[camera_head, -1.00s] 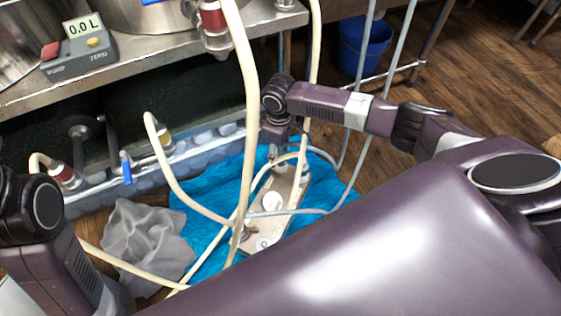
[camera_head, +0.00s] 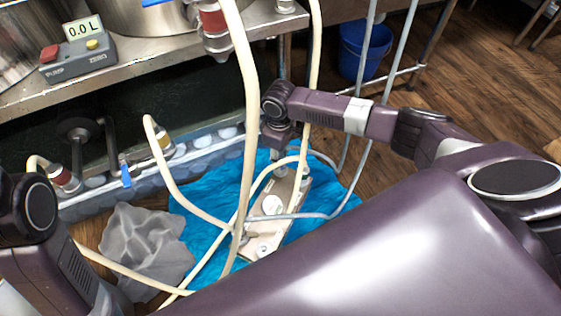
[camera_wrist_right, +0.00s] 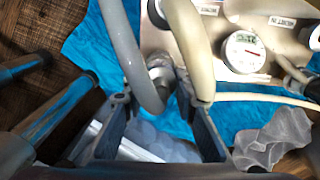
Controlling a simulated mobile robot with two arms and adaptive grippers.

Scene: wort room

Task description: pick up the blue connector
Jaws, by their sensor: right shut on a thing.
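A small blue piece (camera_head: 126,172) stands on the low rail at left in the head view. My right gripper (camera_head: 282,153) points down over the cream manifold plate (camera_head: 262,238). In the right wrist view, its two fingers (camera_wrist_right: 160,110) stand either side of a grey hose (camera_wrist_right: 128,50) bend. A metal fitting (camera_wrist_right: 160,72) and a cream hose (camera_wrist_right: 188,40) lie close beyond the fingertips. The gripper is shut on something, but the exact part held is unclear. My left arm shows at the left edge; its gripper is out of view.
A blue cloth (camera_head: 205,258) lies under the plate, with a crumpled grey cloth (camera_head: 145,250) beside it. Cream hoses (camera_head: 250,100) cross in front of the gripper. A steel bench (camera_head: 150,65) carries a pump box (camera_head: 78,60). A blue bucket (camera_head: 365,50) stands behind.

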